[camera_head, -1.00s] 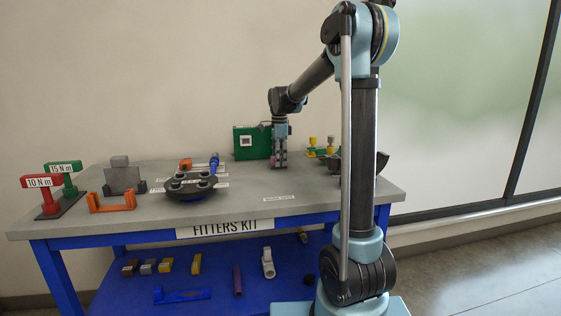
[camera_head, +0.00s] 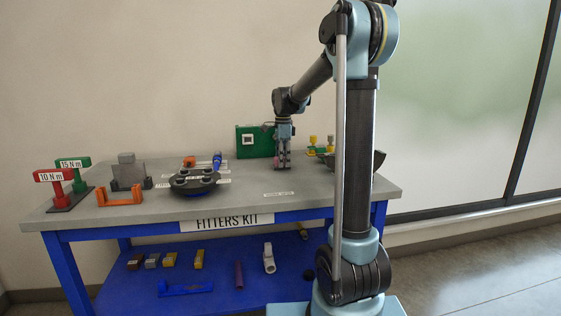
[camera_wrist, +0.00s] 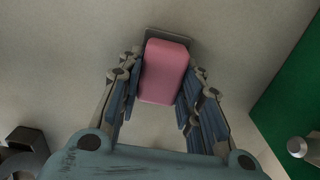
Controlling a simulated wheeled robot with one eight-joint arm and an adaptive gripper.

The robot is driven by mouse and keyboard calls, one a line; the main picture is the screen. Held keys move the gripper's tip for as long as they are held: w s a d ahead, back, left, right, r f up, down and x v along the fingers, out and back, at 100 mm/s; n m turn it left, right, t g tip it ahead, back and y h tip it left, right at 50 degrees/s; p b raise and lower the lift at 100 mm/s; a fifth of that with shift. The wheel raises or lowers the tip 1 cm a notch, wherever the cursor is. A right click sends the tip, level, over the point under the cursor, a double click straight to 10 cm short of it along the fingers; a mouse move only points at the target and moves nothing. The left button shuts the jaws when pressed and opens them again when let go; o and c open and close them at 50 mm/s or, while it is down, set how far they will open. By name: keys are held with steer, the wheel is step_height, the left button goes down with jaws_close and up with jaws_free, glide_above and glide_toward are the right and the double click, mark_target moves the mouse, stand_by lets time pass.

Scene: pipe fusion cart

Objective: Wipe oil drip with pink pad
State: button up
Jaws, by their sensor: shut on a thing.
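A pink pad (camera_wrist: 165,72) is between the fingers of my gripper (camera_wrist: 163,95) in the wrist view, with the fingers shut on its sides. In the head view my gripper (camera_head: 283,165) points down at the back of the grey bench top (camera_head: 245,205), in front of the green case. A little of the pad's pink (camera_head: 277,161) shows beside the fingers. I cannot tell whether the pad touches the bench. I cannot make out an oil drip in either view.
A green case (camera_head: 252,140) stands behind my gripper. Green and yellow fittings (camera_head: 318,146) and a dark tray (camera_head: 365,162) are to the right. A dark round fixture (camera_head: 193,182), an orange bracket (camera_head: 120,197) and red and green torque handles (camera_head: 57,178) are left. The bench's front middle is clear.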

steer(key=shift+s+d, duration=0.1)
steer(key=shift+s, duration=0.3)
steer(key=shift+s+r, duration=0.15)
steer(key=shift+s, duration=0.05)
steer(key=shift+r, duration=3.75)
